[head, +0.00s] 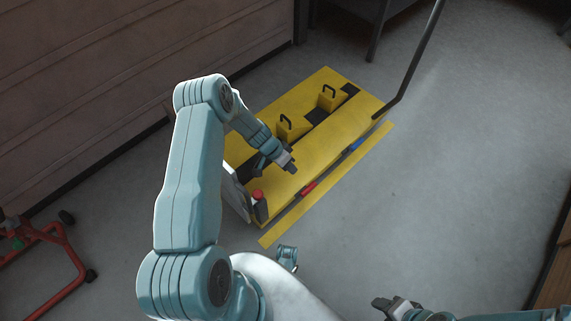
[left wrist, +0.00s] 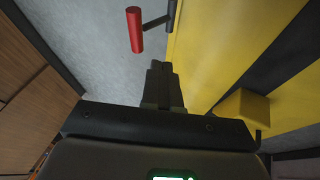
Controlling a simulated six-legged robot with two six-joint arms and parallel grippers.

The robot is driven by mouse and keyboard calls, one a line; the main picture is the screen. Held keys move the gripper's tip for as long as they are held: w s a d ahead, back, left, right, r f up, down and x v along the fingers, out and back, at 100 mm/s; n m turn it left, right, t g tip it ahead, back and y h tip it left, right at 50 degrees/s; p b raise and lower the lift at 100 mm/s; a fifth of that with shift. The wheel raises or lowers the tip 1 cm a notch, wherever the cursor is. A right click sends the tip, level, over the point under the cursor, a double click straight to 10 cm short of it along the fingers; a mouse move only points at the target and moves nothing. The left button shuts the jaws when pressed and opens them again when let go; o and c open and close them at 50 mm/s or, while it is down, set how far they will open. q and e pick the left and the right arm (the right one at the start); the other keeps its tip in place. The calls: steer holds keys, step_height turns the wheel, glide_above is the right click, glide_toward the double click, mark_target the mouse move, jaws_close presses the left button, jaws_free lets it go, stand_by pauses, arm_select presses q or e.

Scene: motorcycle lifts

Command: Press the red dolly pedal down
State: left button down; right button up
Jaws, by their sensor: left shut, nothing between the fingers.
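The red dolly pedal (head: 308,188) sticks out from the long right side of the yellow motorcycle lift (head: 335,100), low by the floor. In the left wrist view the red pedal (left wrist: 134,30) is a red cylinder on a dark arm, beyond and a little left of my fingertips. My left gripper (head: 291,168) is shut and empty, over the lift's near part, up and left of the pedal in the head view. Its closed fingers (left wrist: 161,68) are apart from the pedal in the wrist view. My right gripper (head: 388,305) is low at the bottom right, far from the lift; its jaws are unclear.
A blue pedal (head: 355,145) is farther along the same side. A yellow strip (head: 330,182) lies on the floor beside the lift. A red knob (head: 257,195) is at the near end. A dark upright bar (head: 412,62) rises at the far corner. Floor to the right is clear.

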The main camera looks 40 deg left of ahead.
arm_select(q)
steer(key=d+f+b, duration=0.2)
steer(key=d+f, duration=0.2)
steer(key=shift+w+d+f, duration=0.35)
steer(key=shift+d+f, duration=0.05)
